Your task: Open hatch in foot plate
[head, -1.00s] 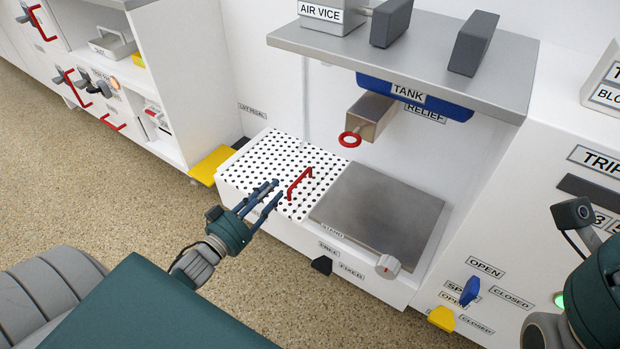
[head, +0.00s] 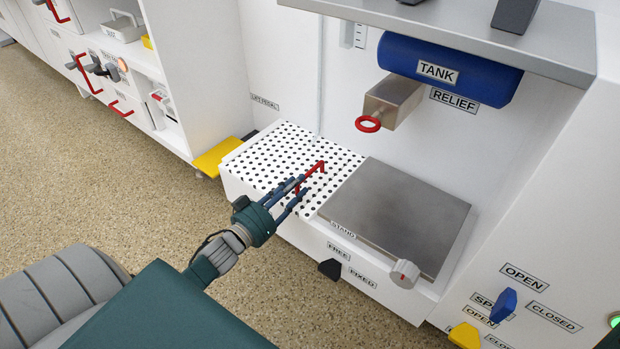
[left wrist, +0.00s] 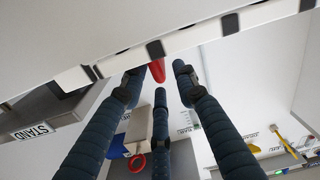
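The foot plate (head: 265,155) is a white panel with black holes, lying flat on a low ledge left of the metal stand plate. A red bar handle (head: 318,168) stands on it towards its right side. My left gripper (head: 300,188) reaches in over the plate's front edge, its fingertips at the handle and partly covering it in the head view. In the left wrist view the fingers are spread, with the red handle (left wrist: 157,71) showing between their tips. Whether any finger touches it I cannot tell. The hatch's outline cannot be made out. My right gripper is out of view.
The metal stand plate (head: 400,215) and a grey knob (head: 404,274) are right of the foot plate. A relief block with a red ring (head: 368,124) hangs above, below the blue tank (head: 450,68). A yellow pedal (head: 216,156) lies to the left. Floor in front is clear.

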